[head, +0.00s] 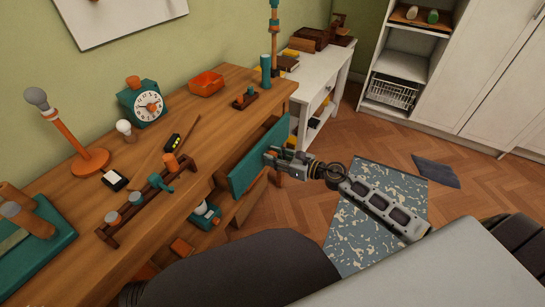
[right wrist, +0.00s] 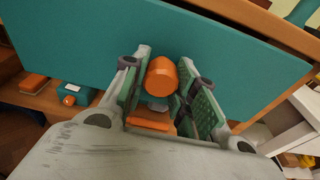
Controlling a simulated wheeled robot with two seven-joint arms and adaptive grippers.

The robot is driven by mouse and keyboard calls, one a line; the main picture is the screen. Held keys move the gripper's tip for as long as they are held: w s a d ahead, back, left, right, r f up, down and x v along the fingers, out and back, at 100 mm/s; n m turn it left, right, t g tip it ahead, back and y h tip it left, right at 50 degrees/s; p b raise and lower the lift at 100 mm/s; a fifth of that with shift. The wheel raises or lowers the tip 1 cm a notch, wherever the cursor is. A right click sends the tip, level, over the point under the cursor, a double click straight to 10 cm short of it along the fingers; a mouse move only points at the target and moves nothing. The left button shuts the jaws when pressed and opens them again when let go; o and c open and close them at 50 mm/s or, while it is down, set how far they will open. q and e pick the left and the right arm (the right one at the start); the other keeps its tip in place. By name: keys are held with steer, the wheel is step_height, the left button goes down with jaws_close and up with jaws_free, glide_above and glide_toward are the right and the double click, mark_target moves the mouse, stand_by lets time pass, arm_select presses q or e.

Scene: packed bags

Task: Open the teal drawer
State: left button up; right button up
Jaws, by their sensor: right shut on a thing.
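The teal drawer (head: 258,152) is in the wooden desk's front, at the middle of the head view. Its front panel stands out from the desk, and some wooden drawer side shows behind its left end. My right gripper (head: 273,158) is at the outer face of this panel. In the right wrist view the teal front (right wrist: 90,40) fills the upper part. The drawer's orange knob (right wrist: 162,77) sits between the two fingers of my right gripper (right wrist: 160,92), which is shut on it. My left gripper is not in view.
The desk top (head: 205,120) carries a clock (head: 147,104), an orange lamp (head: 75,140) and a peg rack (head: 145,205). A teal object (head: 205,214) lies on a shelf below. A white side table (head: 322,85) stands beyond the desk.

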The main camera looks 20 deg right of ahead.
steer(key=shift+f+b+v, duration=0.15)
steer(key=shift+b+v, duration=0.3)
steer(key=shift+v, duration=0.7)
steer(key=shift+f+b+v, duration=0.2)
steer(key=shift+b+v, duration=0.25)
steer(key=shift+v, duration=0.7)
steer(key=shift+s+d, duration=0.2)
steer(key=shift+d, duration=0.05)
steer(key=shift+f+b+v, duration=0.15)
steer(key=shift+b+v, duration=0.15)
steer(key=shift+v, duration=0.6)
steer(key=shift+f+b+v, duration=0.2)
steer(key=shift+b+v, duration=0.1)
steer(key=shift+v, duration=0.6)
steer(key=shift+f+b+v, duration=0.15)
steer(key=shift+b+v, duration=0.15)
steer(key=shift+v, duration=0.6)
steer(key=shift+s+d, duration=0.15)
steer(key=shift+s, duration=0.15)
steer(key=shift+s+d, duration=0.1)
steer(key=o, duration=1)
steer(key=shift+r, duration=0.1)
steer(key=shift+o, duration=0.2)
